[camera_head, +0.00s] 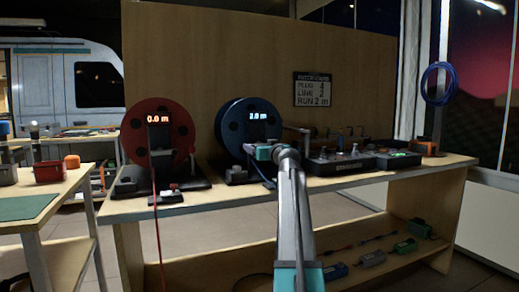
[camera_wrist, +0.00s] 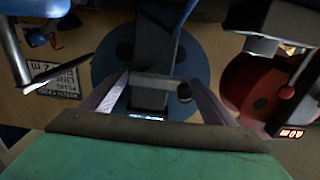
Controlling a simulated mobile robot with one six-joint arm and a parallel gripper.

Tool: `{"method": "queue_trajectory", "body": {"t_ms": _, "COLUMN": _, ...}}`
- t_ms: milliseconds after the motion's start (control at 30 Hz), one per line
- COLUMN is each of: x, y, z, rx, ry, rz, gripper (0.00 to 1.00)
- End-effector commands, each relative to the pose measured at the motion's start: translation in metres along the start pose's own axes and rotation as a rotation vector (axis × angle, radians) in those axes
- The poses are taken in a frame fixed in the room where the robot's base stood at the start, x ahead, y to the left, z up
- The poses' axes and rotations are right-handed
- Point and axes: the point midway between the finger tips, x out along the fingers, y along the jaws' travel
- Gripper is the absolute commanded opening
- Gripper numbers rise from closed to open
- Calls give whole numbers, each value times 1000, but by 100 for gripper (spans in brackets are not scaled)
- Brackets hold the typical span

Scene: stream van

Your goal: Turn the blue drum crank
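The blue drum (camera_head: 229,128) stands upright on the bench, with a lit display that seems to read 2.0 m. In the wrist view, which looks upside down, the blue drum (camera_wrist: 108,68) fills the middle behind a grey upright. My gripper (camera_head: 262,153) is low in front of the drum. In the wrist view my gripper (camera_wrist: 160,88) has its fingers apart, with no held object visible. A small dark round knob (camera_wrist: 184,92) shows near one finger; I cannot tell if it is the crank handle. The arm and gripper hide part of the drum's lower front.
A red drum (camera_head: 147,132) reading 0.0 m stands to the left. A dark control unit (camera_head: 335,165) and a metal post (camera_head: 303,133) are close on the right. A sign (camera_head: 312,89) hangs on the wooden panel behind. The floor left of the bench is partly clear.

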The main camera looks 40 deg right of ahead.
Motion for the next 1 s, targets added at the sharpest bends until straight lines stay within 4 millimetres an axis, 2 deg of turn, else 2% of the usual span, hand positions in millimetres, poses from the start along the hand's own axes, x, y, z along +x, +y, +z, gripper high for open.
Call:
{"method": "queue_trajectory", "body": {"t_ms": 567, "x": -6, "y": 0, "z": 1, "rx": 0, "ry": -2, "rz": 1, "gripper": 91}}
{"method": "queue_trajectory", "body": {"t_ms": 1000, "x": -43, "y": 0, "z": 1, "rx": -1, "ry": -3, "rz": 1, "gripper": 91}}
